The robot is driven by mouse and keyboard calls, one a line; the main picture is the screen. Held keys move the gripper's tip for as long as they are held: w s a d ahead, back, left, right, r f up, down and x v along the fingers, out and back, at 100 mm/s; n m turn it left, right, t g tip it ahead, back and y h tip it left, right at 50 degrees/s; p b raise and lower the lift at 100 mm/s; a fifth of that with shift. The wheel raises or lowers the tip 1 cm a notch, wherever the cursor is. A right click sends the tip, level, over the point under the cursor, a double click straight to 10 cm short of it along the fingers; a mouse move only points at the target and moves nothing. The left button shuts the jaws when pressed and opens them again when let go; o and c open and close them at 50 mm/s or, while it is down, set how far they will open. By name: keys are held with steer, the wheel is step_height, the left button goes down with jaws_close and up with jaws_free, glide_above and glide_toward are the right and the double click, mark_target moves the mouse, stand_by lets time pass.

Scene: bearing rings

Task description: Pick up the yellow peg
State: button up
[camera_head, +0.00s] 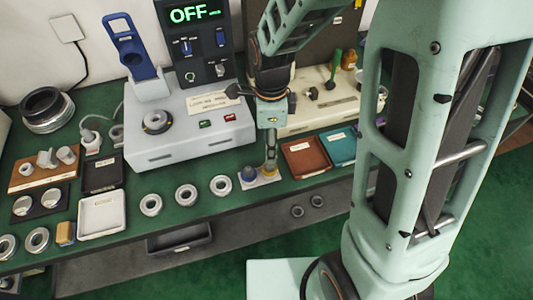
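My gripper (270,150) points straight down over a small pale board (262,181) near the front edge of the green bench. A small yellowish piece, which looks like the yellow peg (269,171), is on the board directly below and partly behind the fingertips. A blue peg (249,174) stands on the same board just to the left. The fingers look close together around or just above the yellow peg. The view is too small to tell whether they touch or grip it.
A grey machine (190,130) with an OFF display stands behind and left. Brown (303,157) and teal (340,147) trays lie to the right. Metal rings (186,195) lie left of the board. A white tray (102,215) is further left. My arm blocks the right side.

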mark_target(270, 168)
steer(key=shift+d+f, duration=0.1)
steer(key=shift+f, duration=4.1)
steer(key=shift+c, duration=0.5)
jaws_close()
